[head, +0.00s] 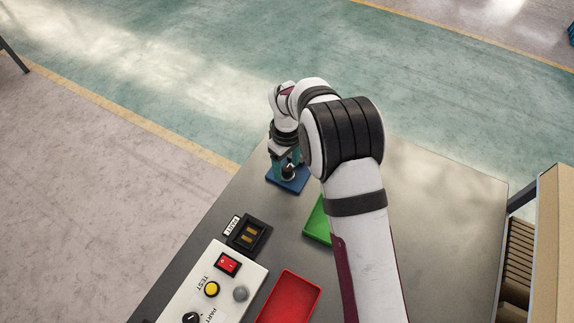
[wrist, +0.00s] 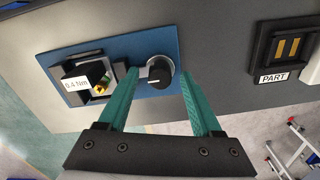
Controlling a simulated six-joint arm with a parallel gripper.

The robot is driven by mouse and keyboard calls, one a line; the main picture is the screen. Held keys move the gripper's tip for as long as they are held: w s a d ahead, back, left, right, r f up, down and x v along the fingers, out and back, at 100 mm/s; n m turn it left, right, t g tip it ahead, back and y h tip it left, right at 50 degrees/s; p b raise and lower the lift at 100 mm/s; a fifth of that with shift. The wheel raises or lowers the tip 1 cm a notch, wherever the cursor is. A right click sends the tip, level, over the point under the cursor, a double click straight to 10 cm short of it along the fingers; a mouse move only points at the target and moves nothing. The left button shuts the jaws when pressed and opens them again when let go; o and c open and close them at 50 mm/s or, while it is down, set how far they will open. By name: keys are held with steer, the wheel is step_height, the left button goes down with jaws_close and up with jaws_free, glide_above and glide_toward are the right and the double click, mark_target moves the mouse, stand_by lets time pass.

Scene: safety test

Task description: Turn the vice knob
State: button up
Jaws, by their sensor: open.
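The vice knob (wrist: 158,78) is black with a pale base and a white mark. It stands on a blue plate (wrist: 165,45), which also shows in the head view (head: 297,186). My gripper (wrist: 172,78) is open, and its two teal fingers stand on either side of the knob in the wrist view. The left finger is close to the knob, the right one a little farther off. I cannot tell whether either touches it. In the head view my gripper (head: 287,168) points down over the blue plate and partly hides the knob.
On the plate beside the knob is a vice with a black block labelled 0.4 Nm (wrist: 78,82). A PART socket (head: 249,235), a white control panel (head: 215,285), a red tray (head: 290,300) and a green tray (head: 318,225) stand nearby. The table's right side is clear.

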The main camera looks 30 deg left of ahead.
steer(key=shift+f, duration=0.55)
steer(key=shift+c, duration=0.2)
jaws_close()
